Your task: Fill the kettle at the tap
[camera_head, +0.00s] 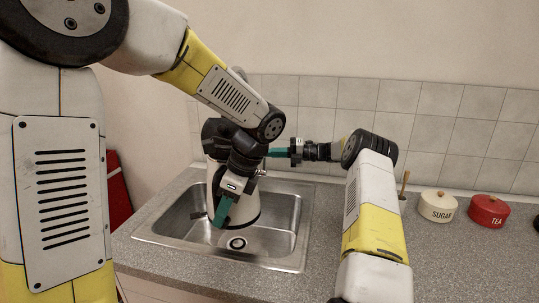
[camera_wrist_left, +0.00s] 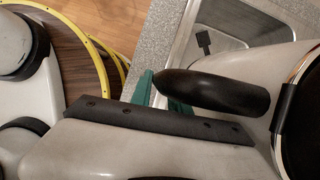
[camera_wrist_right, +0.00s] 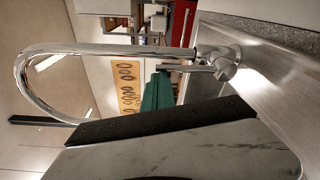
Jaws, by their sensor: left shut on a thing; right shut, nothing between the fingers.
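The white kettle (camera_head: 247,205) is in the sink basin in the head view, its dark base rim showing and its upper part hidden behind my left arm. My left gripper (camera_head: 223,209) is shut on its black handle, which shows in the left wrist view (camera_wrist_left: 213,92). The chrome tap is mostly hidden in the head view. In the right wrist view the tap (camera_wrist_right: 80,50) shows its curved spout and side lever (camera_wrist_right: 190,68). My right gripper (camera_head: 277,152) is shut and empty, its teal tips close to the lever; contact cannot be told. No running water shows.
The steel sink (camera_head: 284,248) has a drain (camera_head: 237,243) in front of the kettle. A white sugar tin (camera_head: 437,207) and a red tea tin (camera_head: 488,211) stand on the counter at right. The tiled wall (camera_head: 435,130) closes off the back.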

